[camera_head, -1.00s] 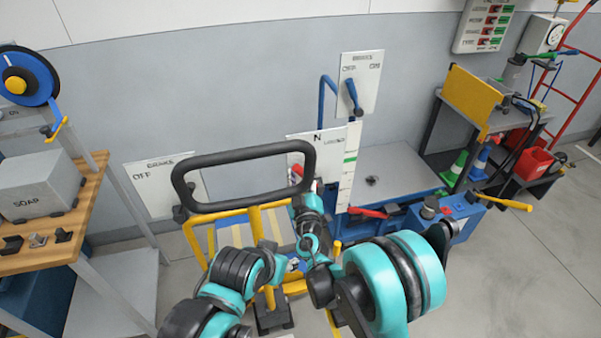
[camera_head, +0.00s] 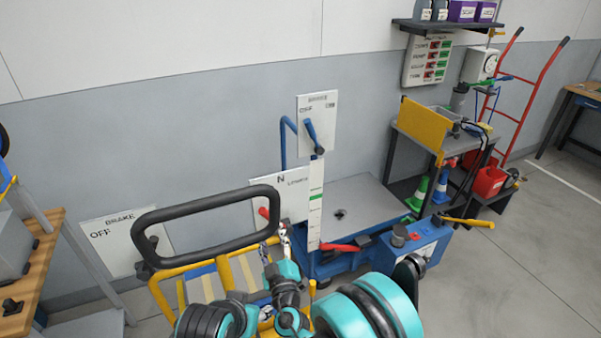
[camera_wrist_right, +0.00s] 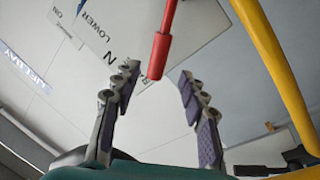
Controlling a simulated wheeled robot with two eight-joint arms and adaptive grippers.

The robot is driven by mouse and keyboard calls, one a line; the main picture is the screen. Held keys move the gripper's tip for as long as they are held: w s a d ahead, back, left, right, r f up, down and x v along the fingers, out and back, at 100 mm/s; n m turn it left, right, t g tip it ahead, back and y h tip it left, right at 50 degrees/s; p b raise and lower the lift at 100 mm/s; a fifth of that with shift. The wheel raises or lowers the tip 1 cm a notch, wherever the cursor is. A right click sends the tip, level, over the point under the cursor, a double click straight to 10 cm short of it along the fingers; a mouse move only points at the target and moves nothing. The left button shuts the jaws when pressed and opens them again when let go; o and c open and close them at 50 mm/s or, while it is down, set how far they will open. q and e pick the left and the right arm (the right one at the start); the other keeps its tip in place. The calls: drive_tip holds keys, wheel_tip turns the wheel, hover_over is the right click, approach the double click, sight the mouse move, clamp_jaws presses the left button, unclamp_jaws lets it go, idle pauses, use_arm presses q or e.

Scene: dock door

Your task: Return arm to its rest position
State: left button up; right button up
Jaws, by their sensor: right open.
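My right gripper (camera_head: 284,236) is in the lower middle of the head view, in front of the blue machine and beside the black-grip handle. In the right wrist view its two fingers (camera_wrist_right: 157,76) are spread apart with nothing held. The red lever (camera_wrist_right: 161,55) has its grip end by the gap between the fingertips, and it appears free of them. In the head view the red lever's tip (camera_head: 263,212) shows by the N / LOWER panel (camera_head: 290,190), partly behind the black handle (camera_head: 205,212). My left gripper is not in view.
The yellow frame (camera_head: 180,270) stands close to my arm; a yellow bar (camera_wrist_right: 275,70) shows close by in the wrist view. The blue machine (camera_head: 440,238) has a red handle (camera_head: 340,248) and a yellow handle (camera_head: 468,223). A wooden bench (camera_head: 35,265) is at left. Floor is clear at lower right.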

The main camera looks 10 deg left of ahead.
drive_tip(key=w+d+r+m+h, duration=0.2)
drive_tip(key=d+r+m+h, duration=0.15)
drive_tip(key=d, duration=0.45)
drive_tip(key=w+d+r+m+h, duration=0.2)
drive_tip(key=d+r+h, duration=0.15)
drive_tip(key=d, duration=0.55)
drive_tip(key=s+d+m+g+h, duration=0.2)
drive_tip(key=d, duration=0.5)
drive_tip(key=s+d+m+g+h, duration=0.2)
drive_tip(key=s+d, duration=0.1)
drive_tip(key=d, duration=0.4)
drive_tip(key=s+d+f+g+y, duration=0.1)
drive_tip(key=s+d+f+g, duration=0.1)
drive_tip(key=s, duration=0.5)
drive_tip(key=s+d+f+m+g+y, duration=0.1)
drive_tip(key=s+d+f+g, duration=0.1)
drive_tip(key=s, duration=0.5)
drive_tip(key=s+d+f+m+g, duration=0.1)
drive_tip(key=s+d+f+g, duration=0.1)
drive_tip(key=s, duration=0.5)
drive_tip(key=shift+f+g+y, duration=0.3)
drive_tip(key=shift+f+y, duration=0.1)
